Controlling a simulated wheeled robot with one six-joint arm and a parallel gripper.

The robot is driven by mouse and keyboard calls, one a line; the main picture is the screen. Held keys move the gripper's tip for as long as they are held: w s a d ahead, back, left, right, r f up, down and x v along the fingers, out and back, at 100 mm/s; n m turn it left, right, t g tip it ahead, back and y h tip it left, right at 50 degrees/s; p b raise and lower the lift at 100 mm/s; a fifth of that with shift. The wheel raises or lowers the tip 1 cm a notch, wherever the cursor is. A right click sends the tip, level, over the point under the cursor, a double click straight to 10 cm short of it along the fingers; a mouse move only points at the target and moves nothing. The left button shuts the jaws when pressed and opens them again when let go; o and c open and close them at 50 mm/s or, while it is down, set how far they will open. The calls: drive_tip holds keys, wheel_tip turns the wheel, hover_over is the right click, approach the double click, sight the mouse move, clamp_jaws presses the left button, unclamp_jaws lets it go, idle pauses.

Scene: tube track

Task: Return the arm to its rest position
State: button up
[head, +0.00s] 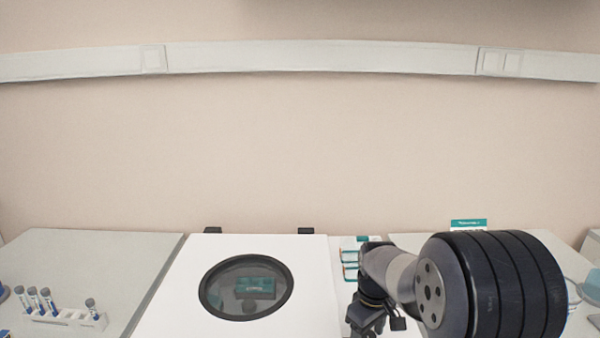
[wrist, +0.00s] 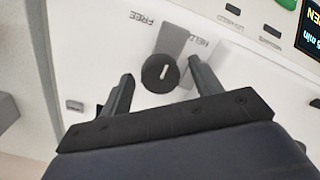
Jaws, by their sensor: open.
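In the wrist view, my gripper (wrist: 161,69) is open, with its two dark fingers apart. A round black knob (wrist: 158,77) with a white pointer line lies between or just beyond the fingertips. I cannot tell whether a finger touches it. The knob is on a white panel (wrist: 95,45) with the words FREE and HELD, seen upside down. In the head view, my arm (head: 490,285) reaches in at the lower right, and my dark gripper (head: 370,315) hangs beside the white machine (head: 170,300). Its fingertips are not clear there.
The white machine has a round dark-rimmed window (head: 247,287) in its top. A white rack (head: 65,318) with several tubes stands on the left bench. The space above the benches is clear.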

drive_tip(key=m, duration=0.4)
drive_tip(key=shift+r, duration=0.1)
drive_tip(key=m, duration=0.4)
drive_tip(key=shift+m+b, duration=0.3)
drive_tip(key=m, duration=0.4)
drive_tip(key=shift+a+m, duration=0.1)
drive_tip(key=shift+m, duration=0.3)
drive_tip(key=m+b, duration=0.1)
drive_tip(key=m, duration=0.3)
drive_tip(key=shift+r, duration=1.1)
